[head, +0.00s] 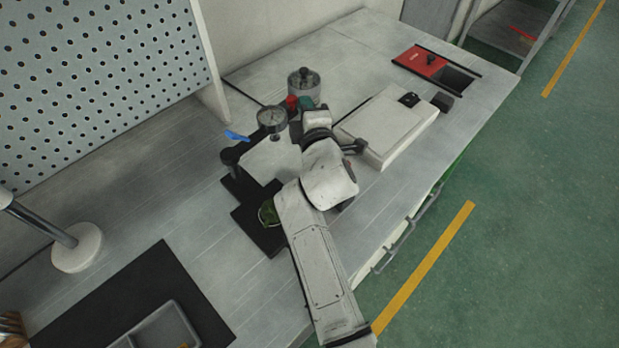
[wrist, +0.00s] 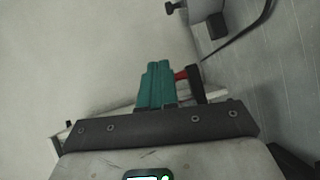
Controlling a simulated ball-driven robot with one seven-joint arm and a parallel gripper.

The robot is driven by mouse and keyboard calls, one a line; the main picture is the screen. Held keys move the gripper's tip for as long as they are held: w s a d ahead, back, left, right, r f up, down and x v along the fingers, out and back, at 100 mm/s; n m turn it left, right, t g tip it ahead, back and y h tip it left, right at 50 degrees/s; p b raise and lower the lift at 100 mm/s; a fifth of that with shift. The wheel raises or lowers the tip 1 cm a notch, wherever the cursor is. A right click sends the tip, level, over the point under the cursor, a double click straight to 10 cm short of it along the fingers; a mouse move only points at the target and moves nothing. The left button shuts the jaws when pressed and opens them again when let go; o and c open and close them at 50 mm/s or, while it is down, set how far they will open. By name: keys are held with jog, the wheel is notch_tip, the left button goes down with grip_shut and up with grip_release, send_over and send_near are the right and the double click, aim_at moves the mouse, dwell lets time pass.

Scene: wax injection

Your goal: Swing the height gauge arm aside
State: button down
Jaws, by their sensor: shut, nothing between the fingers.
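The height gauge has a round dial (head: 271,119) in the head view, a dark post (head: 232,160) left of it, and a blue lever (head: 237,136) near the post top. It stands by a black base (head: 240,186). The link between post and dial is hard to make out. My gripper (head: 305,103), with teal fingers, is just right of and beyond the dial, apart from it as far as I can tell. In the wrist view the teal fingers (wrist: 157,86) are together and empty. A red part (wrist: 181,74) with a dark piece shows beside them.
A grey metal pot (head: 304,84) stands just behind my gripper. A white boxy unit (head: 385,128) is to the right, with a red panel (head: 420,62) farther back. A pegboard (head: 100,75) rises at left. The bench between pegboard and gauge is clear.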

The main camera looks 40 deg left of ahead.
jog(key=p+v, duration=0.2)
jog(key=v, duration=0.8)
jog(key=shift+s+d, duration=0.2)
jog(key=shift+d, duration=0.15)
